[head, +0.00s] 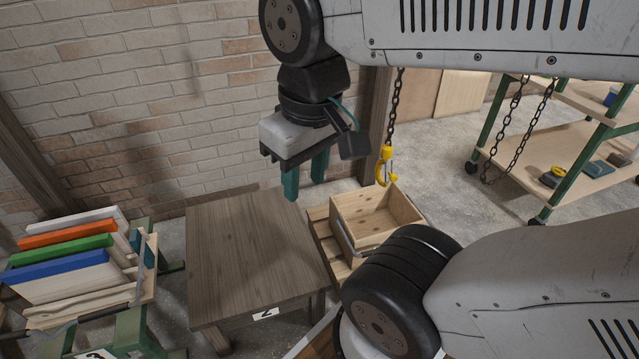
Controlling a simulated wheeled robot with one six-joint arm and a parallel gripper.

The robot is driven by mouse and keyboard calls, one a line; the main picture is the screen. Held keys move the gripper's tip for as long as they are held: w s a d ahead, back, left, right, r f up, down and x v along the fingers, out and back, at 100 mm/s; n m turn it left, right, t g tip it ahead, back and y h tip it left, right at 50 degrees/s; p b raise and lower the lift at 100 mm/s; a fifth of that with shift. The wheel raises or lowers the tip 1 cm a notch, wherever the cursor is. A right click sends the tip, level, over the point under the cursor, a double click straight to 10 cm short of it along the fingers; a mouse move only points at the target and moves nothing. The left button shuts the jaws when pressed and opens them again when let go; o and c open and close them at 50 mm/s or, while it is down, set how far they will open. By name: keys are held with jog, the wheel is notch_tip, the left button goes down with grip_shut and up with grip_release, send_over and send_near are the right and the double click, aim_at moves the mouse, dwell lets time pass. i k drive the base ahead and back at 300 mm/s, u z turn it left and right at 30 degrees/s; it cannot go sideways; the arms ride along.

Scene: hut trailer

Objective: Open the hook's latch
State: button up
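A yellow hook (383,172) hangs from a dark chain (396,98) right of the picture's middle, above a wooden crate. A thin grey piece shows at the hook's opening, likely its latch (390,168), too small to tell whether it is open or closed. My gripper (305,184) points down with two green fingers, left of the hook and apart from it, above the wooden table. The fingers are spread with a gap between them, and nothing is seen between them.
A wooden crate (408,213) stands below the hook. A bare brown table (232,262) is left of it. Coloured boards (65,255) lie on a green stand at far left. A green-framed shelf cart (570,185) and a hanging chain loop (513,135) are at right.

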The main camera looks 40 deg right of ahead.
aim_at(393, 178)
jog(key=u, duration=0.95)
jog(key=k, duration=0.2)
jog(key=z, duration=2.4)
